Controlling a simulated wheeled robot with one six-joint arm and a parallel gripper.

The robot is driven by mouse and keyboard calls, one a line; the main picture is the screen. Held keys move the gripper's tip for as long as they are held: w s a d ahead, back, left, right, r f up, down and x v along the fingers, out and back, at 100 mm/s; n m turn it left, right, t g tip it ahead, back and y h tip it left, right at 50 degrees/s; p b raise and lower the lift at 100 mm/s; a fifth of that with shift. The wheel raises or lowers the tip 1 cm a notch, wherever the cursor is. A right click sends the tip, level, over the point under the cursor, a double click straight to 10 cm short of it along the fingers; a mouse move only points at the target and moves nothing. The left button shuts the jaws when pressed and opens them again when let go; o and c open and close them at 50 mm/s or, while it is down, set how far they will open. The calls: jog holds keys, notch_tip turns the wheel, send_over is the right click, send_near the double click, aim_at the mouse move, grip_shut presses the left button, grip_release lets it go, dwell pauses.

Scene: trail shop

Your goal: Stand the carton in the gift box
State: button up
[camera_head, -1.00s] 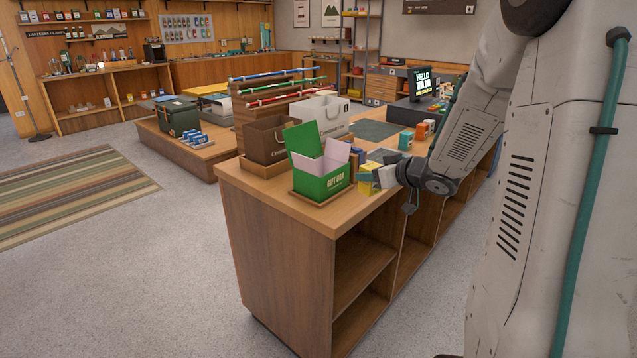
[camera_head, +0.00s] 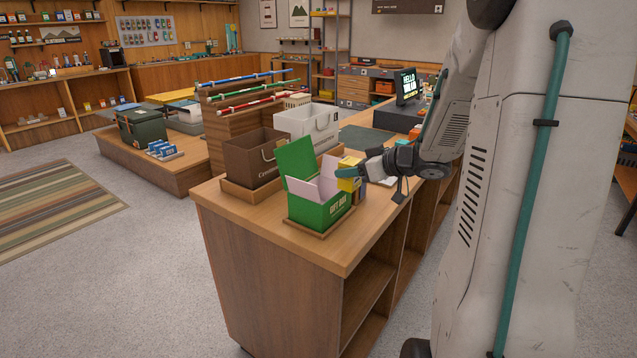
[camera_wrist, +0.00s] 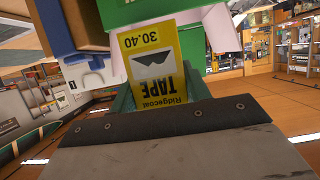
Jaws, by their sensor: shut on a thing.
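The green gift box (camera_head: 318,211) stands open on a wooden tray on the counter, its green lid raised at the left and pale pink lining flaps showing. My gripper (camera_head: 362,173) is just right of the box, at about the height of its upper rim. It is shut on a yellow carton (camera_head: 349,171). Whether the carton touches the box I cannot tell.
The counter's front corner is clear.

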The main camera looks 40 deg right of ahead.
jog(key=s+a+f+x, duration=0.1)
jog(key=x, duration=0.8)
jog(key=shift+a, duration=0.35)
jog(key=shift+f, duration=0.55)
jog(key=o, duration=1.1)
jog(key=shift+c, duration=0.2)
jog(key=shift+w, duration=0.1)
